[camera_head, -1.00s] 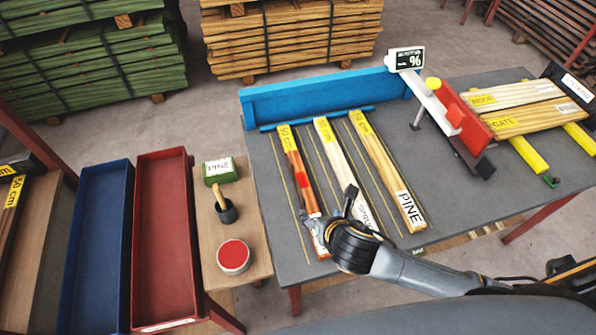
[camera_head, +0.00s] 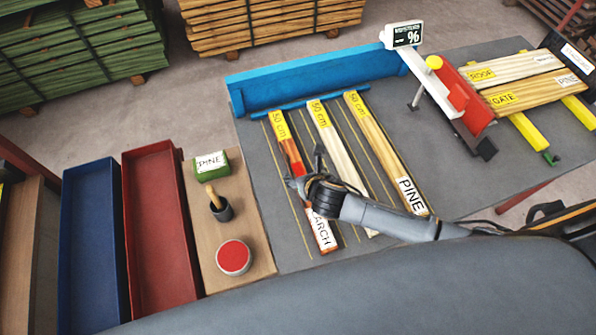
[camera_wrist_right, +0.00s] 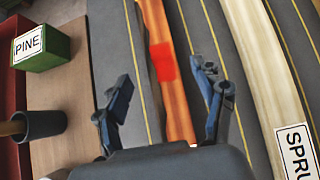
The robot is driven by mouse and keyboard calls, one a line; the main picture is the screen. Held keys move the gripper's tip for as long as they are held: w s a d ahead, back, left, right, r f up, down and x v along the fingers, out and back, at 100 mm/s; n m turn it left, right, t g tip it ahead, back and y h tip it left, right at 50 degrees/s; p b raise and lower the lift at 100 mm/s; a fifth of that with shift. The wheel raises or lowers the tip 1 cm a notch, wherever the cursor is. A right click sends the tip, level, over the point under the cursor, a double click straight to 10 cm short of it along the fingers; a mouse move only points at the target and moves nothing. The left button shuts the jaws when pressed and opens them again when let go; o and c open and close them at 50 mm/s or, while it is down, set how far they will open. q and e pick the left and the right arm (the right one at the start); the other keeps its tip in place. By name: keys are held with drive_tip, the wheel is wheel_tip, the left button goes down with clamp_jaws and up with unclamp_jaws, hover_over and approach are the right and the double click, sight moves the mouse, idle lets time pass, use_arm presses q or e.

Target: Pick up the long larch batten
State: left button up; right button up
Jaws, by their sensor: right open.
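The long larch batten (camera_head: 322,237) lies on the grey table, leftmost of three battens, with a yellow 50 cm label at its far end and a LARCH label at its near end. My right gripper (camera_head: 304,167) is over its middle and hides part of it. In the right wrist view the open fingers (camera_wrist_right: 163,88) are on either side of the reddish-brown larch batten (camera_wrist_right: 178,105), which has a bright red patch. The gripper holds nothing. I cannot tell its exact height above the batten. My left gripper is not in view.
The spruce batten (camera_wrist_right: 253,65) and pine batten (camera_head: 383,145) lie to the right. A blue rail (camera_head: 310,85) stands behind. A green PINE block (camera_head: 211,163), dark cup (camera_head: 221,210) and red-topped tin (camera_head: 233,257) are left, beside red (camera_head: 155,230) and blue (camera_head: 88,245) trays.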

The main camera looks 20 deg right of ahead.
sight(298, 170)
drive_tip(key=shift+w+f+p, duration=0.3)
drive_tip(key=shift+w+f, duration=0.05)
drive_tip(key=shift+f, duration=0.35)
drive_tip(key=x, duration=0.3)
drive_tip(key=shift+f, duration=0.15)
drive_tip(key=shift+w+f, duration=0.15)
drive_tip(key=shift+f, duration=0.1)
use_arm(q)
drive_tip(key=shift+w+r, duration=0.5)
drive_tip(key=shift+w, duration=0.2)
use_arm(e)
drive_tip(key=c, duration=1.3)
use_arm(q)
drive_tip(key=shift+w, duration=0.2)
use_arm(e)
clamp_jaws()
drive_tip(key=shift+r, duration=0.15)
